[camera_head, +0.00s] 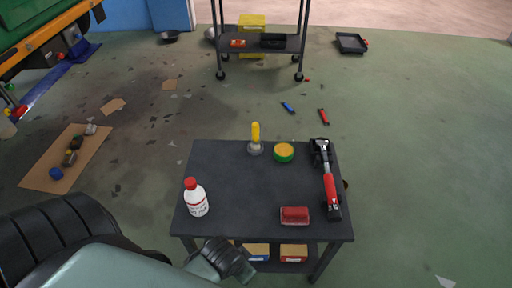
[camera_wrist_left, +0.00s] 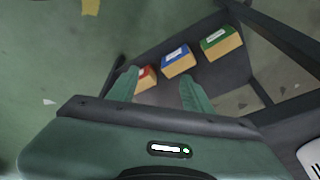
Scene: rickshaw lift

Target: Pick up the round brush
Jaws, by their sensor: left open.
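The round brush (camera_head: 255,140) has an upright yellow handle and a grey round base. It stands near the back left-middle of the dark cart top (camera_head: 245,180) in the head view. My left gripper (camera_head: 232,262) is at the cart's near edge, low and in front of it, well apart from the brush. In the left wrist view my left gripper (camera_wrist_left: 158,78) is open with nothing between its fingers. The wrist view does not show the brush. My right gripper is not in view.
The cart top also holds a white bottle (camera_head: 196,198), a green-yellow tape roll (camera_head: 284,152), a red block-shaped item (camera_head: 295,215) and a red-handled tool (camera_head: 329,185). Boxes (camera_wrist_left: 176,60) sit on the lower shelf near my left fingers. A rack (camera_head: 262,42) stands behind.

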